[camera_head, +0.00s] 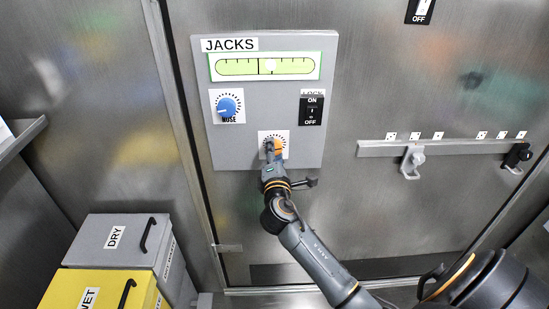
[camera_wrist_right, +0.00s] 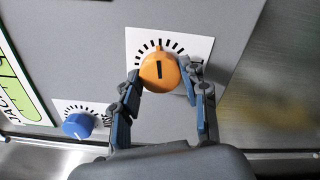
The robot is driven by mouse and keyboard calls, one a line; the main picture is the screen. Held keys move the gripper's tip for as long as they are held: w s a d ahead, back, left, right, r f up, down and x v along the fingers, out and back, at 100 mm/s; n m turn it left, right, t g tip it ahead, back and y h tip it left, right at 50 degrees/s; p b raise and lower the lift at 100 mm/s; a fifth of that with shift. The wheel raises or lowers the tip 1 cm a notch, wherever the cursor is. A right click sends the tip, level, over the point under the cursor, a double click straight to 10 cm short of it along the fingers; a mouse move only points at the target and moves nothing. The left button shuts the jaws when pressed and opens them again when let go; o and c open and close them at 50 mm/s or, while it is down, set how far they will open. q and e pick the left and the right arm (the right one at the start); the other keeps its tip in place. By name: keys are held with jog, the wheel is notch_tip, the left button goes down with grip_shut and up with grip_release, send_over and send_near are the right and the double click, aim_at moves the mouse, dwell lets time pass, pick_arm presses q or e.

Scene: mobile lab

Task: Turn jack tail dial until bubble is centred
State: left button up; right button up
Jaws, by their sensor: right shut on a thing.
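The grey jacks panel (camera_head: 200,125) is on the metal wall. The green bubble level (camera_head: 240,67) is at its top, with a pale bubble (camera_head: 271,65) at the dark centre line, mostly just right of it. The orange dial (camera_wrist_right: 160,72) is the lower dial, on a white scale card; its black mark looks about upright in the wrist view. My right gripper (camera_wrist_right: 162,85) is shut on the orange dial, one finger on each side. In the head view my right gripper (camera_head: 273,152) covers most of that dial. My left gripper is not in view.
The blue nose dial (camera_head: 227,107) is left on the panel, and a black on/off switch (camera_head: 311,110) is at its right. A rail (camera_head: 450,147) with hooks is to the right. Grey dry (camera_head: 120,240) and yellow wet (camera_head: 95,290) boxes stand lower left.

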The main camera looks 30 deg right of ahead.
jog(key=shift+m+b, duration=0.9)
jog(key=shift+m, duration=1.1)
jog(key=o, duration=1.1)
jog(key=shift+o, duration=0.2)
jog(key=v, duration=1.2)
